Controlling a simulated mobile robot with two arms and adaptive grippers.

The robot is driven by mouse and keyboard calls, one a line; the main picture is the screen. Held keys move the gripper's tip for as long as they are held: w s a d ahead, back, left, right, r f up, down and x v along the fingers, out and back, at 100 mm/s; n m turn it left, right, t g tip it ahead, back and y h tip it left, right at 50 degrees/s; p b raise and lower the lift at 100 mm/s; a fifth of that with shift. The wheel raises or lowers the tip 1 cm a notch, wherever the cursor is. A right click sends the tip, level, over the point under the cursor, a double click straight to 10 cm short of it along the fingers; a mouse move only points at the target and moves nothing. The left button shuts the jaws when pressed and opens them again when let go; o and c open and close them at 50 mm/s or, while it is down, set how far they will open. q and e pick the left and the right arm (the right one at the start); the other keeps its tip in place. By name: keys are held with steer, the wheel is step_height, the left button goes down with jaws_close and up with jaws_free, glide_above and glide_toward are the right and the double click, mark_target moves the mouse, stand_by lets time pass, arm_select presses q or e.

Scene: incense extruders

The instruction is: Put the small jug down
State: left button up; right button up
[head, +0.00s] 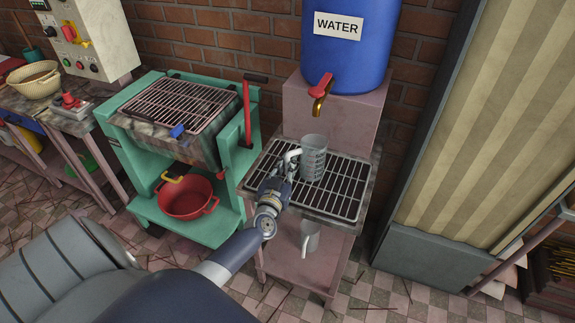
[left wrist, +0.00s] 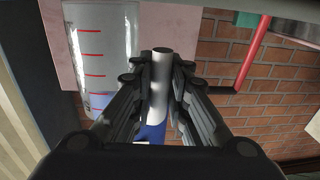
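The small jug (head: 313,157), a clear grey cylinder with markings, is upright at the grille below the water tap. I cannot tell whether its base touches the bars. In the left wrist view the jug (left wrist: 105,50) shows red level lines. My left gripper (head: 291,163) is at the jug's pale handle, on its left side. In the left wrist view the fingers lie close on both sides of the handle (left wrist: 158,90) and appear shut on it. My right gripper is in neither view.
The grille (head: 338,203) has free room right of the jug. Above it stands the blue water barrel (head: 348,50) with a red-handled tap (head: 321,88). A pale mug-like vessel (head: 310,238) is below the grille. A green press frame (head: 118,148) stands left.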

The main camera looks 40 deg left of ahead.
arm_select(q)
steer(key=shift+o, duration=1.3)
steer(key=shift+r, duration=0.1)
